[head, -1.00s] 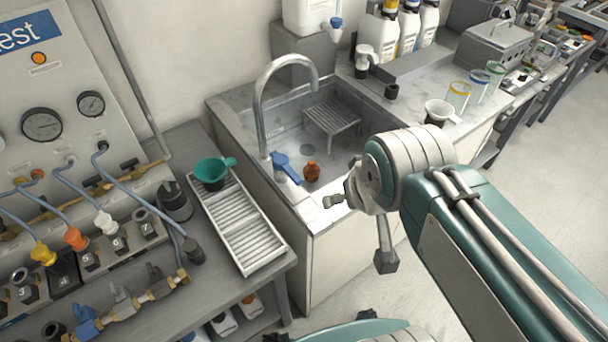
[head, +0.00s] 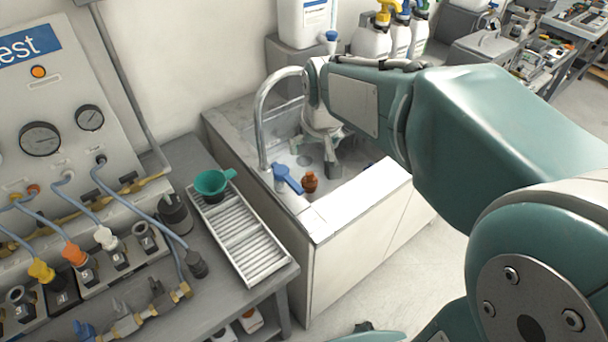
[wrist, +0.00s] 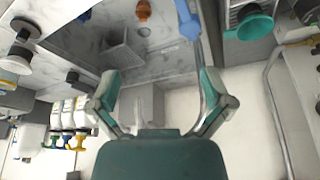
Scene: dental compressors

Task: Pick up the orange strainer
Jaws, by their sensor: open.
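A small orange-brown piece, which I take for the orange strainer (head: 310,182), stands in the near left part of the sink, right of a blue-handled item. In the wrist view the strainer (wrist: 143,10) shows at the top edge, beyond my fingers. My gripper (head: 332,160) hangs over the sink, behind and right of the strainer in the head view, partly hidden by my arm. In the wrist view my gripper (wrist: 160,85) is open with its two fingers wide apart and nothing between them.
The blue-handled item (head: 287,178) lies close beside the strainer. The curved faucet (head: 262,125) rises at the sink's left; a grey rack (wrist: 122,50) is in the sink. A teal funnel (head: 212,183) rests on a ribbed white tray (head: 250,240). White bottles (head: 372,42) stand behind.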

